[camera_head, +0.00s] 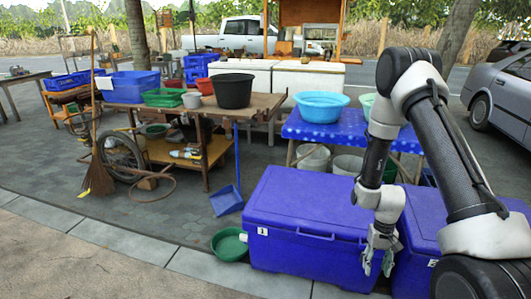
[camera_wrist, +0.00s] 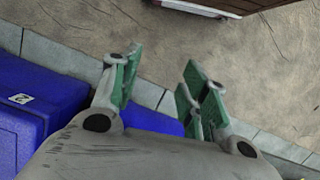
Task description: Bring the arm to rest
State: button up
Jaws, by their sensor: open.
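My gripper (camera_head: 377,262) hangs from my bent arm at the right of the head view, in front of the blue coolers. The paved kerb and sandy ground show beyond the fingers. The fingertips look close to the cooler fronts in the head view; I cannot tell the exact gap.
A blue cooler (camera_head: 290,220) marked 1 stands left of my gripper, with another blue cooler (camera_head: 420,235) behind my arm. A green basin (camera_head: 229,244) lies on the ground. A blue-covered table (camera_head: 350,133) holds a light blue basin (camera_head: 321,106). Sandy ground (camera_head: 60,262) is clear at front left.

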jog(key=s+r+t, duration=0.2)
jog(key=s+r, duration=0.3)
jog(key=r, duration=1)
jog(key=s+r+n+t, duration=0.1)
jog(key=s+r, duration=0.4)
jog(key=r, duration=1)
jog(key=s+r+t, duration=0.4)
jog(key=s+r, duration=0.2)
jog(key=r, duration=1)
